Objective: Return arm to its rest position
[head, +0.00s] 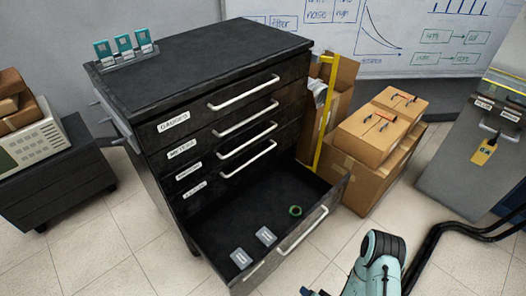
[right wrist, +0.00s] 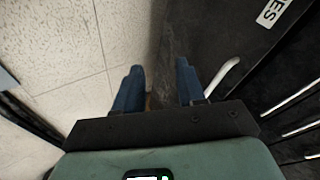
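My right arm comes in at the bottom right of the head view, and only the dark blue tip of my right gripper (head: 312,292) shows at the bottom edge. In the right wrist view the two blue fingers of this gripper (right wrist: 160,86) stand apart with a clear gap and nothing held between them. The gripper is in front of the open bottom drawer (head: 332,194) of the black cabinet (head: 205,75). A small green coil (head: 295,211) lies in the drawer, apart from the gripper. My left gripper is not in view.
Two small grey blocks (head: 241,258) lie in the drawer, which juts out over the tiled floor. Cardboard boxes (head: 368,150) stand right of the cabinet. Teal cards in a holder (head: 124,50) stand on top. A grey case (head: 478,150) with a black cable is at the right.

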